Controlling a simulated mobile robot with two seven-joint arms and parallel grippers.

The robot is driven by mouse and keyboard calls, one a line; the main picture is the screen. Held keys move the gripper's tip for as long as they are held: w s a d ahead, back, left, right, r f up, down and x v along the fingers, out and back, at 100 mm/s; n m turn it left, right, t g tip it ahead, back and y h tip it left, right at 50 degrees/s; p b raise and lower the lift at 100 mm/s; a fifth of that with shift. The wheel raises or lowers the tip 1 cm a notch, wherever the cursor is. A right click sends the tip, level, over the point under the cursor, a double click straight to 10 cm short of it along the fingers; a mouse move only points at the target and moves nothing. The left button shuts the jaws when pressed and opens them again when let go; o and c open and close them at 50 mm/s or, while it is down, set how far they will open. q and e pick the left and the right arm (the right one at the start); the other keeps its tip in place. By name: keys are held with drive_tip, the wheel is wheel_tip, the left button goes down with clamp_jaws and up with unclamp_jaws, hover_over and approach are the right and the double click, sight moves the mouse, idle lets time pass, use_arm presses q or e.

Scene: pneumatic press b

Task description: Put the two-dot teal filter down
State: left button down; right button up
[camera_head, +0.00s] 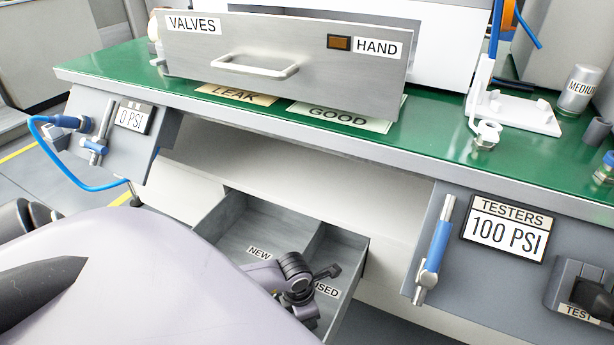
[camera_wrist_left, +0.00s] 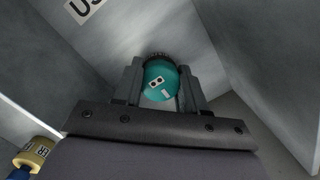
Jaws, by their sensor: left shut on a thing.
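The teal filter (camera_wrist_left: 162,84) shows in the left wrist view, with two dark dots on a white mark on its round face. My left gripper (camera_wrist_left: 160,90) is shut on it, with one finger on each side. Grey compartment walls surround them, and part of a label reading "US" (camera_wrist_left: 84,8) is on the wall at the top left. In the head view my left wrist is over the open drawer (camera_head: 222,216), by the "USED" label (camera_head: 327,290). The filter is hidden in that view. I cannot tell whether it touches the floor. My right gripper is not in view.
The drawer's other compartment is labelled "NEW" (camera_head: 259,253). Above is the green bench (camera_head: 440,135) with the open "VALVES" drawer (camera_head: 285,50). The "TESTERS 100 PSI" panel (camera_head: 505,230) stands to the right. A yellow part (camera_wrist_left: 36,154) shows at the wrist view's lower left.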

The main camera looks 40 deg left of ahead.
use_arm(q)
drive_tip(key=shift+f, duration=0.2)
drive_tip(key=c, duration=0.6)
unclamp_jaws()
drive_tip(key=shift+r, duration=0.15)
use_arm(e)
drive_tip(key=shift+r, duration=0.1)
use_arm(q)
drive_tip(key=shift+r, duration=0.25)
drive_tip(key=r+p, duration=0.1)
drive_tip(key=r, duration=0.1)
drive_tip(key=r+p, duration=0.2)
drive_tip(key=r, duration=0.1)
drive_tip(key=s+r+p, duration=0.1)
drive_tip(key=r, duration=0.2)
drive_tip(key=shift+a+p, duration=0.3)
drive_tip(key=shift+p, duration=0.05)
drive_tip(key=shift+s+a+r+p, duration=0.1)
drive_tip(key=shift+r+p, duration=0.15)
drive_tip(key=shift+r, duration=0.35)
drive_tip(key=shift+s+d+r+p, duration=0.1)
drive_tip(key=shift+s+r+p, duration=0.1)
drive_tip(key=shift+r, duration=0.4)
drive_tip(key=shift+s+a+r+p, duration=0.1)
drive_tip(key=shift+r+p, duration=0.15)
drive_tip(key=shift+r, duration=0.35)
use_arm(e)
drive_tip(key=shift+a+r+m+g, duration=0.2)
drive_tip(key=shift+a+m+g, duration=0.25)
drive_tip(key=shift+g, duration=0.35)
